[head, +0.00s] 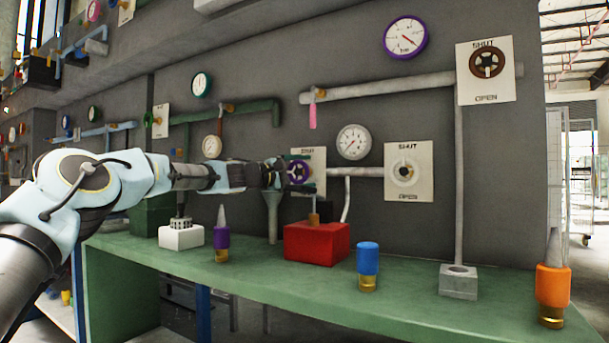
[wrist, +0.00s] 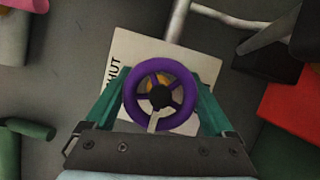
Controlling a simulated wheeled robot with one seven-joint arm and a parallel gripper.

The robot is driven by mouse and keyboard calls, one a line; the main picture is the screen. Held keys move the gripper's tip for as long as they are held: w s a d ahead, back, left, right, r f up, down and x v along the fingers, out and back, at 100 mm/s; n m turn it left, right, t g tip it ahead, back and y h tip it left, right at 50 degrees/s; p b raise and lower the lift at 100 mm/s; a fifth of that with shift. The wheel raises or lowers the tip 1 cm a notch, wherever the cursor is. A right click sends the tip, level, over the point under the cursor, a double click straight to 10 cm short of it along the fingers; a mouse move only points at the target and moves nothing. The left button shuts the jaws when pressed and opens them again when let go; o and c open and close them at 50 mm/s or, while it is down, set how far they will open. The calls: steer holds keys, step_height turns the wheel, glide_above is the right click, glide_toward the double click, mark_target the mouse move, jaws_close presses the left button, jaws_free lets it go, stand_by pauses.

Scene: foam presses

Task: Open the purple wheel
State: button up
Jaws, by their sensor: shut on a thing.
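The purple wheel (head: 298,172) is mounted on a white plate (head: 318,184) on the grey wall, in the middle of the head view. In the wrist view the purple wheel (wrist: 161,95) shows as a spoked ring with a pale pointer at its lower side. The word "SHUT" is partly visible on the plate (wrist: 128,52), at the left. My gripper (head: 290,170) is at the wheel, with its green fingers (wrist: 161,106) on either side of the rim, shut on it. The "OPEN" label is hidden in the wrist view.
A red box (head: 317,246), a blue-capped nozzle (head: 368,262), a purple-collared nozzle (head: 221,240) and a white block (head: 181,237) stand on the green bench (head: 300,288) below. Another plate with a white wheel (head: 405,172) is to the right. Pipes run along the wall.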

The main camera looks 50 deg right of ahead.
steer(key=shift+w, duration=0.1)
steer(key=o, duration=1.1)
steer(key=a+b, duration=0.1)
steer(key=a, duration=0.2)
steer(key=w+a+b, duration=0.1)
steer(key=a, duration=0.3)
steer(key=a+f+b, duration=0.1)
steer(key=a, duration=0.2)
steer(key=shift+w+a+b, duration=0.15)
steer(key=shift+a+b, duration=0.15)
steer(key=shift+a, duration=0.05)
steer(key=shift+a, duration=0.1)
